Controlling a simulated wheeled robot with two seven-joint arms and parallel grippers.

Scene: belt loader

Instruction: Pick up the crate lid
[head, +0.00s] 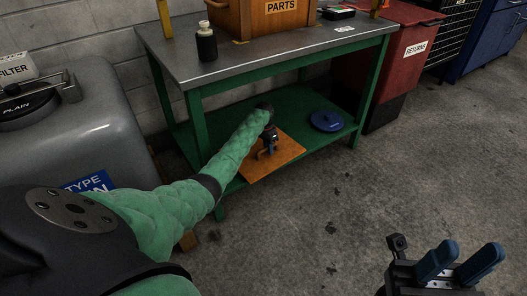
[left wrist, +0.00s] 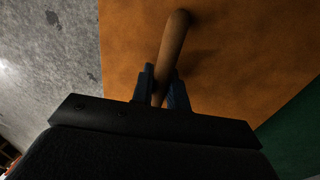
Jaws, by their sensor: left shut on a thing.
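The crate lid (head: 286,152) is a flat orange-brown wooden panel at the green bench's lower shelf, near its front edge. I cannot tell whether it rests on the shelf or is slightly raised. In the left wrist view the lid (left wrist: 235,50) fills the upper right, with a rounded brown bar handle (left wrist: 173,40) standing from it. My left gripper (head: 266,150) is over the lid. In the wrist view its fingers (left wrist: 161,92) are shut on the handle, one on each side. My right gripper (head: 456,266) is at the lower right, fingers apart and empty.
The green bench (head: 225,80) carries a wooden PARTS crate (head: 238,18) and a dark bottle (head: 206,42) on top. A blue round lid (head: 326,121) lies on the lower shelf, right of the panel. A red RETURNS bin (head: 398,65) stands right. Floor in front is clear.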

